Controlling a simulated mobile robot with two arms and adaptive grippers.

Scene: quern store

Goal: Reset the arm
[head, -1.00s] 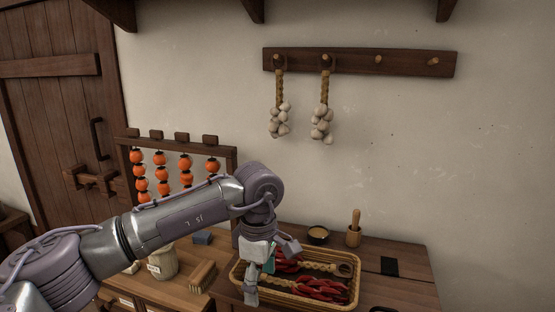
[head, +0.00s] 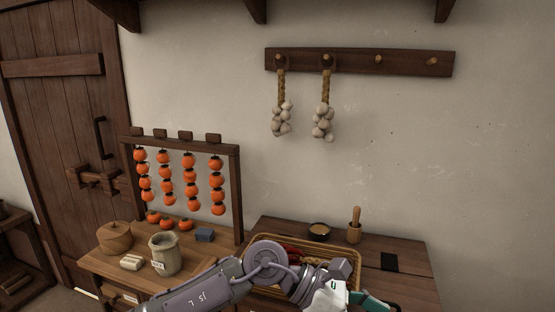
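My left arm comes in low from the left and crosses in front of the wicker basket (head: 357,262). My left gripper (head: 352,298), with white and teal parts, is at the bottom edge of the head view, in front of the basket. Its fingertips are not clearly visible, so I cannot tell whether it is open. The basket holds red chillies (head: 292,252) and a pale braid (head: 316,262), mostly hidden by my arm. My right gripper is not in view.
Persimmon strings hang on a wooden rack (head: 237,190). A stone-coloured jar (head: 165,256), a round lidded box (head: 115,237) and a blue block (head: 205,235) are on the left table. A bowl (head: 319,231) and mortar with pestle (head: 354,232) stand behind the basket. Garlic braids (head: 323,122) hang from a peg rail (head: 400,63).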

